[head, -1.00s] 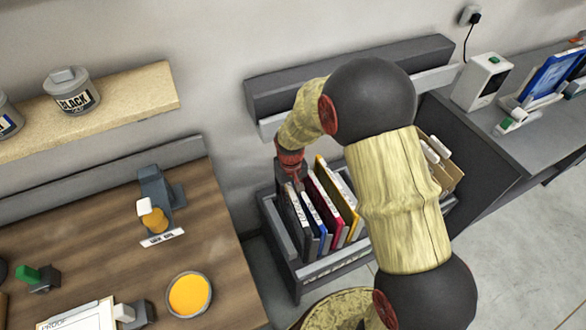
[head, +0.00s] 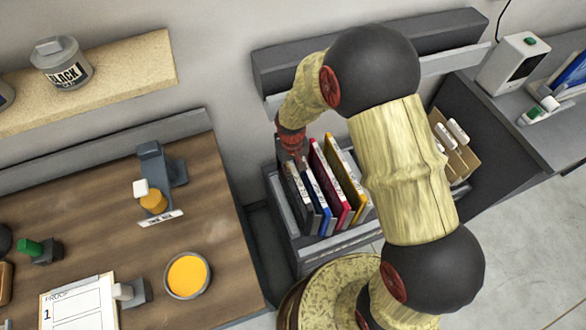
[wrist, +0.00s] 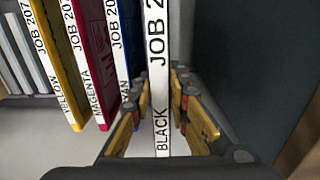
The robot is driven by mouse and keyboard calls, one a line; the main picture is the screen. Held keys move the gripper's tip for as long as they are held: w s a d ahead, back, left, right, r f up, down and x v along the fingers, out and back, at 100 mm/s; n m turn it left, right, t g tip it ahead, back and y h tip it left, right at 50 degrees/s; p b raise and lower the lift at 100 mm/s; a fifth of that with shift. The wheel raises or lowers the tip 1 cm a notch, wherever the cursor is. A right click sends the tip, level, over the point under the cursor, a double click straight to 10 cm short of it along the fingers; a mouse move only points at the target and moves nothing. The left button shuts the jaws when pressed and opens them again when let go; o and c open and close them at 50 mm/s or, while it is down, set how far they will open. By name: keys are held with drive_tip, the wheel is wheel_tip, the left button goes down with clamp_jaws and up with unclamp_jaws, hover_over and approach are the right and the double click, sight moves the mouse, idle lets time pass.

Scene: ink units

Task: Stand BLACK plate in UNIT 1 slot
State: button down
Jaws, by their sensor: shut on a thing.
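The black plate (wrist: 158,75), its white edge lettered BLACK and JOB, stands upright between my gripper's (wrist: 158,118) yellow-padded fingers in the wrist view. My gripper is shut on it. In the head view my gripper (head: 291,155) is over the left end of the dark plate rack (head: 325,249), where the black plate (head: 300,189) is in line with the other plates. Whether it is raised clear of the rack I cannot tell. No slot that I can read as UNIT 1 is in view.
Cyan (wrist: 121,40), magenta (wrist: 88,55) and yellow (wrist: 53,60) plates stand beside the black one. A wooden bench (head: 205,225) is left of the rack. A grey unit with a blue plate (head: 570,78) stands on the right bench. My arm hides part of the rack.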

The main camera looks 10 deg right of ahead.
wheel_tip(320, 180, down, 10)
drive_tip(key=b, duration=0.5)
drive_tip(key=shift+r, duration=0.2)
drive_tip(key=shift+f+b, duration=0.35)
drive_tip(key=shift+b, duration=0.05)
idle(0.6)
drive_tip(key=c, duration=1.6)
unclamp_jaws()
wheel_tip(320, 180, up, 12)
drive_tip(key=shift+a+f, duration=0.1)
wheel_tip(320, 180, up, 5)
drive_tip(key=p, duration=0.4)
